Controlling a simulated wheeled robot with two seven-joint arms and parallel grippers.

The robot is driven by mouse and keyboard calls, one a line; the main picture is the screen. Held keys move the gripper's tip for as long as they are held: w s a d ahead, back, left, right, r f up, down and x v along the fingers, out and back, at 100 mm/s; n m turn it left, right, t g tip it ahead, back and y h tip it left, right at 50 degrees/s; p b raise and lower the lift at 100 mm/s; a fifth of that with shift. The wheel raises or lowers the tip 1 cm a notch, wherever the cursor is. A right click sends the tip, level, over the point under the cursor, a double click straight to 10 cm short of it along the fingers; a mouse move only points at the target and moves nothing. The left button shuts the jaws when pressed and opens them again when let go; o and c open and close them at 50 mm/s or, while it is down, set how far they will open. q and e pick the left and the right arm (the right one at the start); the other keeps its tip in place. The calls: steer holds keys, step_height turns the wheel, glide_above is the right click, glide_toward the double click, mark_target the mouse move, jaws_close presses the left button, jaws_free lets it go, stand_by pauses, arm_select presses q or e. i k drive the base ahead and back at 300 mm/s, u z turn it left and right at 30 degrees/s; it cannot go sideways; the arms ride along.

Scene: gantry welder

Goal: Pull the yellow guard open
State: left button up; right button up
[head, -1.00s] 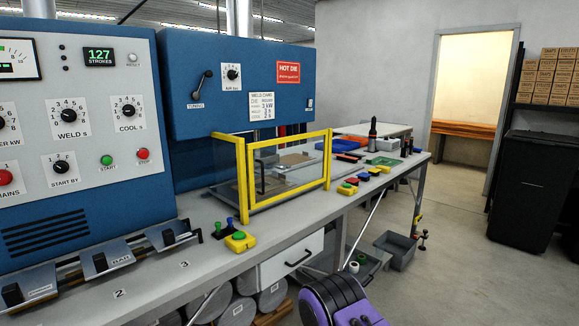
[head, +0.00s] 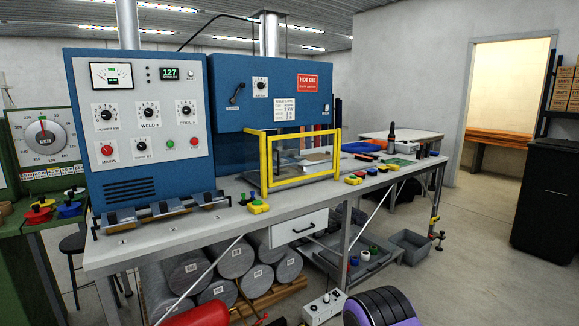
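The yellow guard (head: 303,181) is a rectangular yellow frame with a clear panel, standing upright on the bench at the front of the blue press (head: 228,88). A yellow post stands close beside its left edge, and the guard looks closed. A dark vertical handle is on its left side, small at this distance. Neither of my grippers is in view. A purple and black ridged part, which may be mine, shows at the bottom edge, well away from the guard.
The grey bench (head: 170,238) carries yellow button boxes (head: 258,207) and angled plates along its front. A drawer (head: 299,226) and several grey rolls (head: 235,258) are below. A red rounded object (head: 195,315) and a grey bin (head: 410,246) are on the floor.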

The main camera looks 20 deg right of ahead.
mark_target(269, 139)
steer(key=z, duration=0.75)
steer(key=i, duration=0.35)
steer(key=z, duration=0.9)
steer(key=i, duration=0.75)
steer(key=z, duration=0.35)
steer(key=i, duration=0.9)
steer(key=u, duration=1)
steer(key=i, duration=0.95)
steer(key=u, duration=0.95)
